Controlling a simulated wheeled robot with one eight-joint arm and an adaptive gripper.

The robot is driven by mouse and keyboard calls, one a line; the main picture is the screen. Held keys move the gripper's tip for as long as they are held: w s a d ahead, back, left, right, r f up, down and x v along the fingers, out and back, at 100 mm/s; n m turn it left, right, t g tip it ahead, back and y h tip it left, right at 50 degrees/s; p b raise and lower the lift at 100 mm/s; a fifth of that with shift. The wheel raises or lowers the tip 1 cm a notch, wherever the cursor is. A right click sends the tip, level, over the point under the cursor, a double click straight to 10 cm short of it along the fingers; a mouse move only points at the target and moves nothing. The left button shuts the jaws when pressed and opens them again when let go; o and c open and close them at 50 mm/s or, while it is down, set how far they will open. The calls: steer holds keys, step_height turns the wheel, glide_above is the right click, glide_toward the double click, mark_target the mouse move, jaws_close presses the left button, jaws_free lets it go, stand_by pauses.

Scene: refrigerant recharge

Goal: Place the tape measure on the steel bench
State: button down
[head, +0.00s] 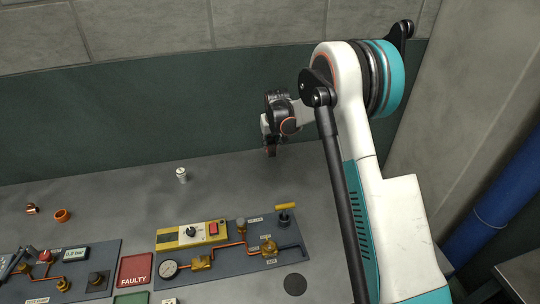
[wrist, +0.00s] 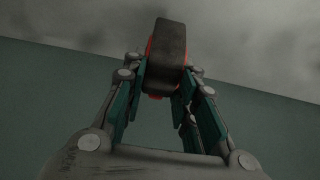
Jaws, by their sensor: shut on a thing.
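The tape measure (wrist: 171,50), dark with orange-red edges, is between the fingertips of my gripper (wrist: 165,72) in the wrist view. The gripper is shut on it. In the head view my gripper (head: 270,149) is small and dark, pointing down near the back of the grey steel bench (head: 120,190), in front of the dark green wall band. The tape measure is hard to make out there. I cannot tell its exact height over the bench.
A panel with brass fittings and a gauge (head: 169,268) lies at the front. A red FAULTY tray (head: 135,268) is left of it. A small white cylinder (head: 182,174) and copper fittings (head: 62,215) stand farther left. Bare bench shows behind the panel.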

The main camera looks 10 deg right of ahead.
mark_target(270, 152)
steer(key=shift+f+b, duration=0.45)
steer(key=shift+f, duration=2.55)
steer(key=shift+f, duration=0.15)
steer(key=c, duration=1.3)
jaws_free()
